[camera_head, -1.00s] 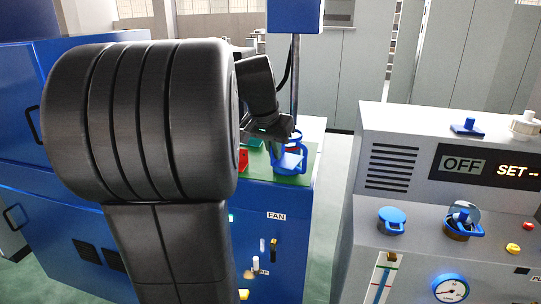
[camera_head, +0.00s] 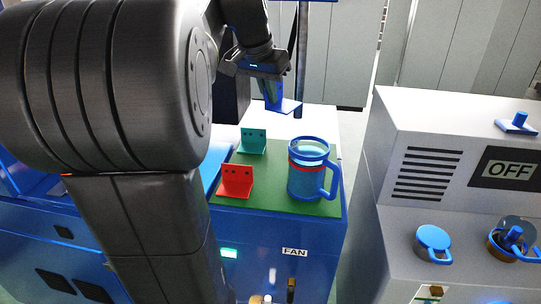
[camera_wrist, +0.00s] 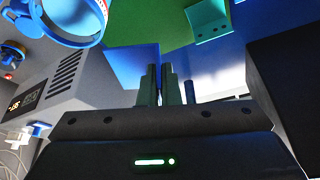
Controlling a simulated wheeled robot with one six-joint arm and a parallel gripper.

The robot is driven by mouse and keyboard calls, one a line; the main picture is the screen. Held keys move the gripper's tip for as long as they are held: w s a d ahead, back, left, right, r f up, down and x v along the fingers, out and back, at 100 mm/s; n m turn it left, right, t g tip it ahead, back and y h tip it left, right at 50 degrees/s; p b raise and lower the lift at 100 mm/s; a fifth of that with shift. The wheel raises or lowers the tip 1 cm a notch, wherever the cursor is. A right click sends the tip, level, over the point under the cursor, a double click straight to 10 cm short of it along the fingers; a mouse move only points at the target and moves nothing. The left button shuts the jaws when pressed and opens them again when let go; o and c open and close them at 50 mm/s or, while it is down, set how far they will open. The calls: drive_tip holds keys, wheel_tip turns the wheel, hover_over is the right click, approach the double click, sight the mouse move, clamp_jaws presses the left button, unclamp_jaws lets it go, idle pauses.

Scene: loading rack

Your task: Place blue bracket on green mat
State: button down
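My gripper (camera_head: 270,82) is above and behind the far side of the green mat (camera_head: 265,198). It is shut on the blue bracket (camera_head: 287,105), which hangs below the fingers with its flat plate outward, clear of the surface. In the wrist view the fingers (camera_wrist: 161,78) are close together, with the blue bracket (camera_wrist: 132,66) beside them, and the green mat (camera_wrist: 140,22) lies beyond. On the mat are a red bracket (camera_head: 237,181), a teal bracket (camera_head: 253,141) and a blue mug (camera_head: 304,179) with a red band.
The mat covers the top of a blue cabinet (camera_head: 285,255); a pale strip of its top is bare behind the mat. A thin dark pole (camera_head: 301,60) rises behind. A grey control panel (camera_head: 430,155) stands to the right. Mat space between the brackets and mug is narrow.

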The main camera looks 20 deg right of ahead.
wheel_tip(320, 180, down, 18)
drive_tip(key=shift+r, duration=0.1)
idle(0.4)
drive_tip(key=shift+f, duration=0.2)
drive_tip(key=c, duration=1.6)
unclamp_jaws()
drive_tip(key=shift+c, duration=0.2)
drive_tip(key=shift+r, duration=0.15)
drive_tip(key=shift+a+r, duration=0.1)
drive_tip(key=shift+r, duration=0.2)
drive_tip(key=v, duration=1.1)
drive_tip(key=shift+r, duration=0.2)
drive_tip(key=shift+s+a, duration=0.1)
